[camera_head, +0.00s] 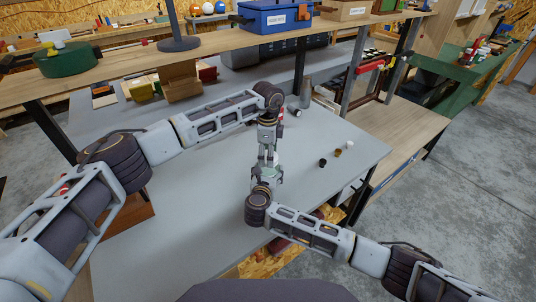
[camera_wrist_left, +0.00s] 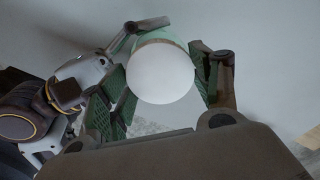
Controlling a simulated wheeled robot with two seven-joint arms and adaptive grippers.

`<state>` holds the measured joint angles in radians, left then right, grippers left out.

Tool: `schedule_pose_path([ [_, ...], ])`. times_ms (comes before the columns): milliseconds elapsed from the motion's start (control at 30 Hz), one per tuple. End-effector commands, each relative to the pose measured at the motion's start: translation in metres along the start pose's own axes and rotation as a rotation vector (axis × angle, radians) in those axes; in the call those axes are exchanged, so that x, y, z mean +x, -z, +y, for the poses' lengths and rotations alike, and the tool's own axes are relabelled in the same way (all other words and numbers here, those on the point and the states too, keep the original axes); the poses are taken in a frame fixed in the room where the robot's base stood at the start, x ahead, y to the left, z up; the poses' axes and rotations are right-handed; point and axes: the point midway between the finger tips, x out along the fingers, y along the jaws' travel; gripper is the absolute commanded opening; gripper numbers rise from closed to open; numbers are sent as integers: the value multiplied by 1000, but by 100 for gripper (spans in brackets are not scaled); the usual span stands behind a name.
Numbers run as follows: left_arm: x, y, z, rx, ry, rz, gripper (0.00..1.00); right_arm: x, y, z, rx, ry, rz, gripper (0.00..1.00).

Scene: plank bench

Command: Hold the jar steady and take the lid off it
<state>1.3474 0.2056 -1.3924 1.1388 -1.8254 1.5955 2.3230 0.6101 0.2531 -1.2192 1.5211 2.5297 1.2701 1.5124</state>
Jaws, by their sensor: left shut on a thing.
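The jar (camera_wrist_left: 160,39) shows as a pale green rim behind a round white lid (camera_wrist_left: 160,73) in the left wrist view. My left gripper (camera_wrist_left: 164,80) has its green-padded fingers on both sides of the lid and is shut on it. In the head view my left gripper (camera_head: 268,154) points down over the bench, and the jar is mostly hidden between the grippers. My right gripper (camera_head: 266,176) comes from the near side, close to the jar. One of its fingers lies along the jar's edge in the left wrist view; whether it grips is unclear.
On the grey bench (camera_head: 200,210), small caps, one black (camera_head: 322,162) and one white (camera_head: 348,145), stand right of the grippers. A grey cylinder (camera_head: 306,91) stands behind. Boxes (camera_head: 180,80) sit at the back left, under a wooden shelf (camera_head: 225,41).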

Motion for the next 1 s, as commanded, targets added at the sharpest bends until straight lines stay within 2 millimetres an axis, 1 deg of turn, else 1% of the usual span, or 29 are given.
schedule_pose_path([
  [1000, -21, 0, 0, 0, 0, 0, 35, 0, 0, -1, -1, 2, 0, 3],
])
